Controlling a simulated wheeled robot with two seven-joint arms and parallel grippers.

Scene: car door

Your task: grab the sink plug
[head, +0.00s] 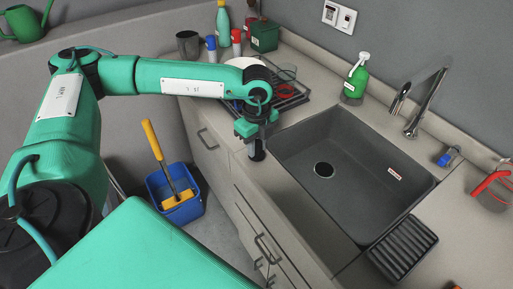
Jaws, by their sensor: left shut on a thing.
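My left gripper (256,143) points down over the counter strip at the sink's left edge. It is shut on a small dark thing that looks like the sink plug, though it is small and partly hidden by the fingers. I cannot tell whether this thing touches the counter. My right gripper is not in view.
A dish rack (290,97) stands behind the gripper. A black ribbed tray (403,247) lies at the near right. A blue bucket (178,213) stands on the floor.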

